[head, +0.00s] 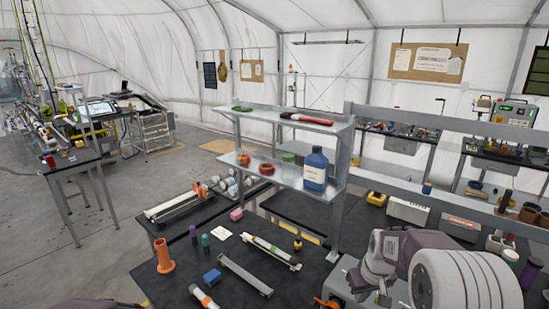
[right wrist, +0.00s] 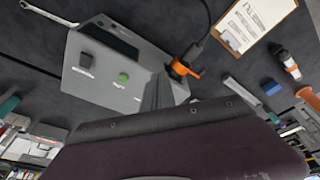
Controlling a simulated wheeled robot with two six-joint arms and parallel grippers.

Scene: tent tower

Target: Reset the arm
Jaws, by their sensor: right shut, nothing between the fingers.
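My right arm comes in at the lower right of the head view, with its gripper (head: 384,298) low over the black bench, partly cut off by the bottom edge. In the right wrist view the gripper's fingers (right wrist: 158,88) are together and empty, in front of a grey control box (right wrist: 105,70). The box has a green button (right wrist: 123,77) and a dark button (right wrist: 86,60). An orange connector (right wrist: 183,68) with a black cable is close beside the fingertips; I cannot tell whether they touch. My left gripper is out of view.
A two-level metal shelf (head: 270,117) stands on the bench, holding a blue bottle (head: 316,169). An orange cone-like part (head: 164,256), a metal rail (head: 245,274) and a blue block (head: 212,276) lie left of my right arm. A clipboard (right wrist: 250,28) lies beyond the box.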

